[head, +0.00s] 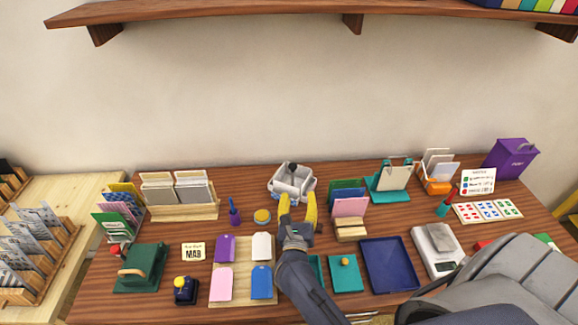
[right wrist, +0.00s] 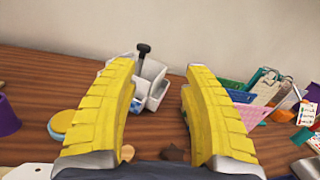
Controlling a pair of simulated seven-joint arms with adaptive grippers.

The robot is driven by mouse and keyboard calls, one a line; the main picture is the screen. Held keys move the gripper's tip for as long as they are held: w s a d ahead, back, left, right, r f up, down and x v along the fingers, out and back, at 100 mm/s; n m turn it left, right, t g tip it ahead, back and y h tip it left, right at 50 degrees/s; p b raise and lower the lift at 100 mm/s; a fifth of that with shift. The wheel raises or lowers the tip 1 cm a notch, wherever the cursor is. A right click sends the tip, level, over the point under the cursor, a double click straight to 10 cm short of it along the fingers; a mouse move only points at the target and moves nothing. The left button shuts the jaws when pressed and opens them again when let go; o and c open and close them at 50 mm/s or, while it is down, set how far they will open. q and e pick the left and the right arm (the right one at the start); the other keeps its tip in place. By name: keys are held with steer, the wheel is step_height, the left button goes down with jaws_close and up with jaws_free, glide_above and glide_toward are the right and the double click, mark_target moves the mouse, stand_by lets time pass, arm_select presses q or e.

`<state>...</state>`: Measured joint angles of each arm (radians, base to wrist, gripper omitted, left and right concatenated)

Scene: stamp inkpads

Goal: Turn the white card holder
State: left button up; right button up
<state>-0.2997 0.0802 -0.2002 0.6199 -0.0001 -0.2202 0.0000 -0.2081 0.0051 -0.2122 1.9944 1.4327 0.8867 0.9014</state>
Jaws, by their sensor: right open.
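The white card holder (head: 279,184) stands at the back middle of the wooden table. It has several compartments and a black knob on a post at its centre. It also shows in the right wrist view (right wrist: 157,91), beyond and between the yellow fingers. My right gripper (head: 297,199) is open at the front of the holder, its fingertips pointing at it. I cannot tell whether the fingers touch it. The fingers hide part of the holder's front and sides. My left gripper is in neither view.
A yellow-lidded round pad (head: 262,216) and a purple stamp (head: 234,214) stand left of my gripper. A wooden block with pink and green cards (head: 350,208) stands close on the right. A tag board (head: 215,296) and a blue tray (head: 389,267) lie nearer. A shelf (head: 250,14) hangs above.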

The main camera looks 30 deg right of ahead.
mark_target(293, 168)
steer(key=shift+m+y, duration=0.6)
steer(key=shift+m, duration=0.2)
steer(key=x, duration=0.5)
steer(key=a+f+x, duration=0.1)
steer(key=x, duration=0.4)
steer(key=w+x, duration=0.1)
steer(key=x, duration=0.5)
steer(key=shift+a+f, duration=0.35)
jaws_close()
